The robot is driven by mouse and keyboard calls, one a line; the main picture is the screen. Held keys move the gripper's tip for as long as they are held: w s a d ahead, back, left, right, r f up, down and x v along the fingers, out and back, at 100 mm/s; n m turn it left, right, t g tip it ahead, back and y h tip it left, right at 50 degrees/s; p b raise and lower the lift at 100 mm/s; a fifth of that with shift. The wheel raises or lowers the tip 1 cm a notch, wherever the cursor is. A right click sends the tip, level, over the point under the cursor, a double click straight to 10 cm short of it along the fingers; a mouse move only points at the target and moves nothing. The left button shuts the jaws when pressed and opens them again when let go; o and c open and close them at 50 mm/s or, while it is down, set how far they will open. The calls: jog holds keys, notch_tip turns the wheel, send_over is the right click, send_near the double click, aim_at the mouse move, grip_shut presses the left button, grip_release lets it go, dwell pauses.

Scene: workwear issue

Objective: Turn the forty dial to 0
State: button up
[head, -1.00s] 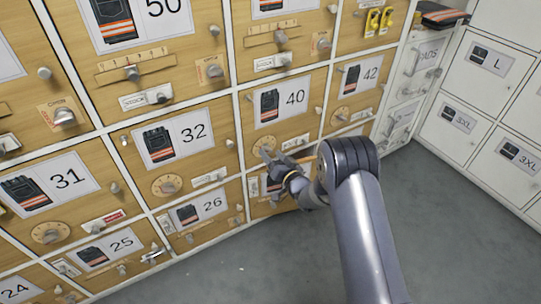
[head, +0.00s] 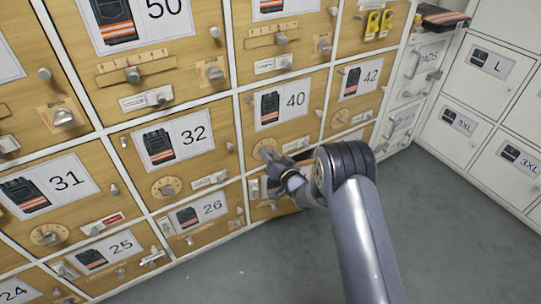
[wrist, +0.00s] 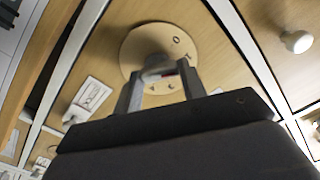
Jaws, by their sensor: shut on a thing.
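The forty dial (head: 264,148) is a round tan disc with a knob, on the wooden door below the label reading 40 (head: 282,104). In the wrist view the disc (wrist: 133,46) shows a round mark like a 0 and other small marks to the right of the knob. My gripper (head: 269,156) reaches the dial from below right. In the wrist view its two fingers (wrist: 160,78) are shut on the knob (wrist: 157,62). The fingers hide part of the knob, and I cannot tell which mark it points at.
Door 32 (head: 187,141) with its own dial (head: 166,187) is to the left, and door 42 (head: 362,85) to the right. A pale round knob (wrist: 297,41) stands out at the right in the wrist view. Grey floor (head: 270,270) is clear below.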

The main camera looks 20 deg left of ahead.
jog(key=shift+c, duration=0.5)
jog(key=shift+f+n+b, duration=0.1)
jog(key=shift+n+b, duration=0.3)
jog(key=shift+b, duration=0.2)
jog(key=shift+s+n+b, duration=0.1)
jog(key=shift+n+b, duration=3.3)
jog(key=shift+n, duration=0.2)
jog(key=o, duration=1)
